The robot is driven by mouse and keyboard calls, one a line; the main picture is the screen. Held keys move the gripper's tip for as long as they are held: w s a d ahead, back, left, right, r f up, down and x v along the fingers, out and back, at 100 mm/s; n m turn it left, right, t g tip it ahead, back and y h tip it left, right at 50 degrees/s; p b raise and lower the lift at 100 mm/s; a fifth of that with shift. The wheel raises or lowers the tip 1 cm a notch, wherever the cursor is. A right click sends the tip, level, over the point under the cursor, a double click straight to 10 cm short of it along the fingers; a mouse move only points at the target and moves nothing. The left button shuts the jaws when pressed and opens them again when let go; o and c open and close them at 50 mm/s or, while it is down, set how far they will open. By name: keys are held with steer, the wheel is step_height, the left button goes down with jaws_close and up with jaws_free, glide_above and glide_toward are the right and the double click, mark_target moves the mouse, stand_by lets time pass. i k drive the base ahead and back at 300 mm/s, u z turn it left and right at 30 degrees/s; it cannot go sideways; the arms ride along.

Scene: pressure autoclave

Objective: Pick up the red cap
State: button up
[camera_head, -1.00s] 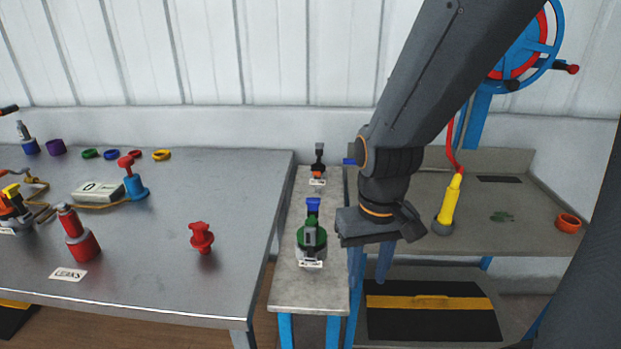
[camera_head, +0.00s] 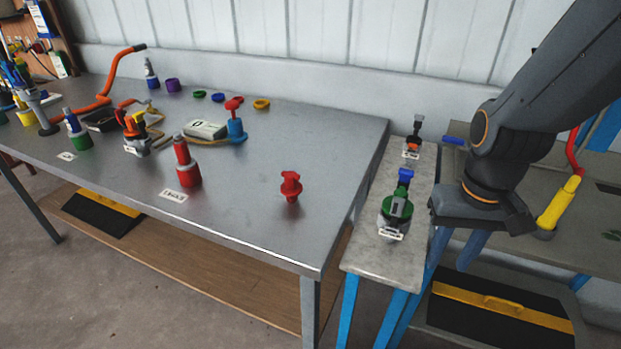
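A small red piece (camera_head: 291,187) with a knobbed top, which looks like the red cap, stands alone near the right end of the grey metal table (camera_head: 250,228). A red bottle-like piece (camera_head: 187,166) stands to its left, behind a white label. My gripper (camera_head: 472,252) hangs at the right, beyond the table's edge and past the narrow side bench. It is well apart from the red piece. One bluish finger shows below its body; whether the jaws are open is not clear.
The narrow bench (camera_head: 378,262) bears a green and blue valve (camera_head: 398,206) and a smaller black and orange one (camera_head: 413,140) between my gripper and the table. A yellow handle (camera_head: 558,204) stands at the right. Table space around the small red piece is clear.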

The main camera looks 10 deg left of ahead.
mark_target(291, 188)
steer(key=z, duration=0.8)
steer(key=k, duration=2.3)
steer(key=u, duration=1.35)
steer(key=i, duration=2.15)
